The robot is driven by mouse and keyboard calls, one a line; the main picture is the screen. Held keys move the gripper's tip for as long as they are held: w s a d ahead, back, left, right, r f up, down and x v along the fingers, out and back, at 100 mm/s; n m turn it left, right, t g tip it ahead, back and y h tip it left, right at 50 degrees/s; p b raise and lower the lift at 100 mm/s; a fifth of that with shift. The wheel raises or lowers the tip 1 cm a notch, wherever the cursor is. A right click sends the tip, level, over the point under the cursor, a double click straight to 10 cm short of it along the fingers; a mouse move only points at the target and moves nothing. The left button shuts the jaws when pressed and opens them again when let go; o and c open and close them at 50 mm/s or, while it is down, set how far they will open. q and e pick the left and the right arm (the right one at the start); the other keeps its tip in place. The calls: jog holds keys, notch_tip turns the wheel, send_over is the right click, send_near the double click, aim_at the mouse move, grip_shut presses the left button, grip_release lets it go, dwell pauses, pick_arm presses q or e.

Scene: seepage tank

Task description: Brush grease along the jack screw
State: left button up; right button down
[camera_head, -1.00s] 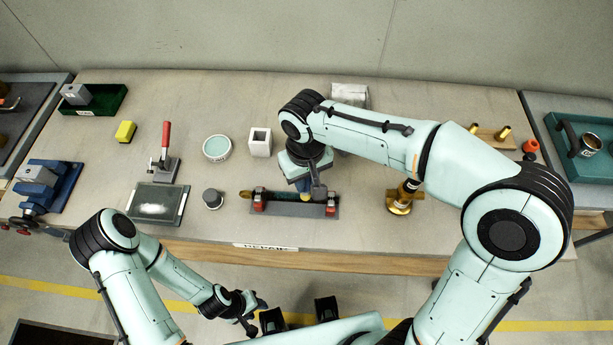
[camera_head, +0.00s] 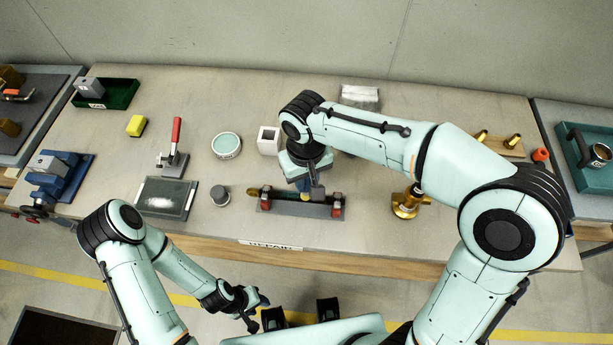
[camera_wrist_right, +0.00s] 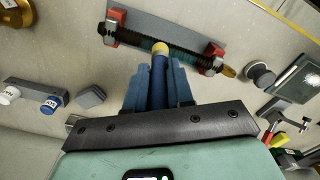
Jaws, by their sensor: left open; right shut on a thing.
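The jack screw (camera_head: 285,196) is a dark threaded rod with a brass end at its left, held level between two red clamps on a grey plate near the table's front edge. It also shows at the top of the right wrist view (camera_wrist_right: 190,52). My right gripper (camera_head: 308,185) is above the screw, shut on a blue-handled brush (camera_wrist_right: 159,75). The brush's yellow end (camera_wrist_right: 160,47) overlaps the rod in the wrist view; I cannot tell whether it touches. My left gripper (camera_head: 254,308) is open and empty, low in front of the table.
A dark framed plate (camera_head: 166,197) lies farther left.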

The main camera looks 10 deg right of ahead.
pick_arm(q)
jog(key=shift+r, duration=0.1)
pick_arm(e)
jog(key=shift+w+a, duration=0.1)
jog(key=shift+a, duration=0.15)
pick_arm(q)
jog(key=shift+w+r, duration=0.1)
jog(key=shift+w, duration=0.05)
pick_arm(e)
jog(key=shift+w+a, duration=0.1)
jog(key=shift+a, duration=0.25)
pick_arm(q)
jog(key=shift+r, duration=0.1)
pick_arm(e)
jog(key=shift+a, duration=0.25)
pick_arm(q)
jog(key=shift+w+r+p, duration=0.25)
jog(key=shift+p, duration=0.2)
pick_arm(e)
jog(key=shift+w+a, duration=0.25)
jog(key=shift+a, duration=0.35)
pick_arm(q)
jog(key=shift+r, duration=0.1)
pick_arm(e)
jog(key=shift+a, duration=0.2)
pick_arm(q)
jog(key=shift+w+r, duration=0.2)
pick_arm(e)
jog(key=shift+w+a, duration=0.2)
jog(key=shift+a, duration=0.3)
